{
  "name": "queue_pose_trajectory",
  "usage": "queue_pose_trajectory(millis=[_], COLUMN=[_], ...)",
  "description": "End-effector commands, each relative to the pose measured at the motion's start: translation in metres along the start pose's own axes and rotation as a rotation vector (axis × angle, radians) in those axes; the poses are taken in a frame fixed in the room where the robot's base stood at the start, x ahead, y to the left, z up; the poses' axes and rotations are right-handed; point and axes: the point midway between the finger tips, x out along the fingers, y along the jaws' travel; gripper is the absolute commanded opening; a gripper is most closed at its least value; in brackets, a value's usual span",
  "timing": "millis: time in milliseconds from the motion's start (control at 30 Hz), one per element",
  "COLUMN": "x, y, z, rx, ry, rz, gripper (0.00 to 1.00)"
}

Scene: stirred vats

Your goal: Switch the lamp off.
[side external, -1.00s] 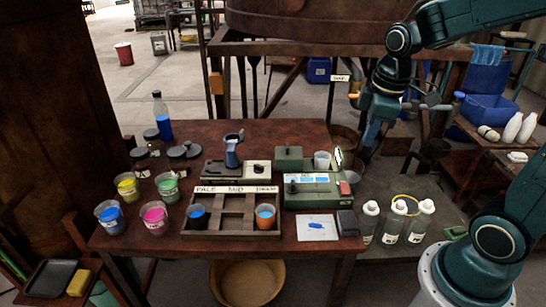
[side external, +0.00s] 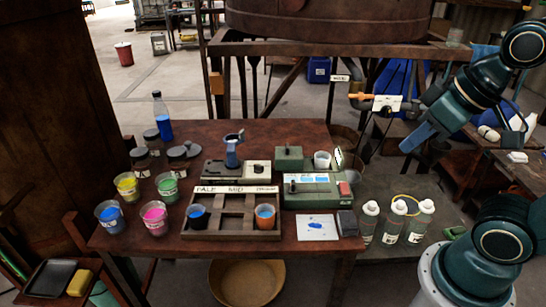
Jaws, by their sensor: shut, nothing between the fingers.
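No part is plainly marked as the lamp. The green instrument (side external: 312,203) on the right of the table has bright pale-blue windows (side external: 313,179), which look lit. A small dark lever or knob (side external: 291,186) stands at its left, and a red switch-like part (side external: 344,188) sits at its right end. Whether that switch is pressed is too small to tell. My gripper (side external: 408,146) is shut and empty, pointing down-left, in the air to the right of the instrument and apart from it.
A wooden rack (side external: 230,212) with cups stands left of the instrument. Several white-capped bottles (side external: 392,228) stand at its right. A white box (side external: 387,103) with an orange part shows behind, near the railing. A card with a blue smear (side external: 317,228) lies in front.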

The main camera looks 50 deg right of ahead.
Motion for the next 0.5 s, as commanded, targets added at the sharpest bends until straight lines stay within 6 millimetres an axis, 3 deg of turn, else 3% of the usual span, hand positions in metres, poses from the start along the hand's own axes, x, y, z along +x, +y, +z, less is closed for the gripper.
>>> queue_pose_trajectory(millis=[100,300,500], x=[0.000,0.001,0.010], y=[0.000,0.001,0.006], z=[0.001,-0.002,-0.014], rx=[0.006,0.017,0.075], ry=[0.002,-0.007,-0.049], rz=[-0.001,0.002,0.014], gripper=[0.04,0.43,0.44])
